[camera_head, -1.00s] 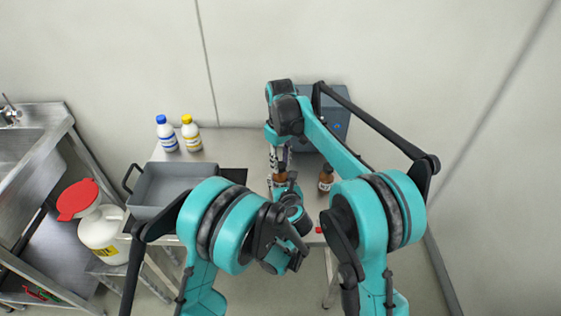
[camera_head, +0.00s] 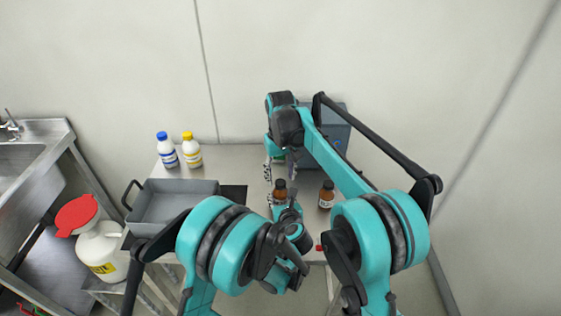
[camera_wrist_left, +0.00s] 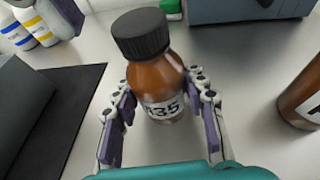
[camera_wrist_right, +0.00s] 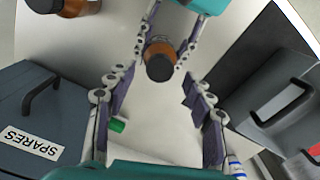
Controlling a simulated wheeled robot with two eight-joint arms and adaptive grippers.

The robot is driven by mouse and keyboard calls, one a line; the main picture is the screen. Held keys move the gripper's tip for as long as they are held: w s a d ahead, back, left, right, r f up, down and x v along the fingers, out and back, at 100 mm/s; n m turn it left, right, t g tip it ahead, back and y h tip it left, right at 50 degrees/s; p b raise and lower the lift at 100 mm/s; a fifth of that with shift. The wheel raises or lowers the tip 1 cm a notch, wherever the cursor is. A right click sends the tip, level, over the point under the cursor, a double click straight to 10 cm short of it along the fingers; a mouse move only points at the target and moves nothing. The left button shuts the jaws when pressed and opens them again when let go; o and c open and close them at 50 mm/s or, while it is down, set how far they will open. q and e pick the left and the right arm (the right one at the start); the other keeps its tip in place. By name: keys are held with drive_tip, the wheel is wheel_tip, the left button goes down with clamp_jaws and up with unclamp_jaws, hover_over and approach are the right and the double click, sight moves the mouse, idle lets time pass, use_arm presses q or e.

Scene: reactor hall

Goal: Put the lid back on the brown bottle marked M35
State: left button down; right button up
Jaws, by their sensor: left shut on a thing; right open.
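The brown bottle (camera_wrist_left: 158,80) has a label reading "35" in its visible part. A black lid (camera_wrist_left: 140,34) sits on its neck and looks level; I cannot tell how tight it is. The bottle also shows in the head view (camera_head: 280,197) and from above in the right wrist view (camera_wrist_right: 160,50). My left gripper (camera_wrist_left: 164,108) is shut around the bottle's body. My right gripper (camera_wrist_right: 152,98) is open and empty, with its fingers apart from the lid. In the head view it is just behind the bottle, partly hidden by its own arm.
A second brown bottle (camera_head: 327,195) with a dark lid stands to the right. A grey SPARES case (camera_wrist_right: 45,120) is behind. A grey tray (camera_head: 178,187), a black mat (camera_wrist_left: 60,115), blue-capped (camera_head: 166,150) and yellow-capped (camera_head: 191,150) bottles are to the left. A small green object (camera_wrist_right: 117,126) lies behind.

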wheel_tip(320, 180, up, 10)
idle(0.3)
use_arm(q)
drive_tip(key=c, duration=0.8)
unclamp_jaws()
drive_tip(key=shift+s, duration=0.1)
drive_tip(key=v, duration=1.1)
drive_tip(key=shift+s+d+r, duration=0.1)
drive_tip(key=shift+s+r, duration=0.15)
drive_tip(key=shift+s, duration=0.1)
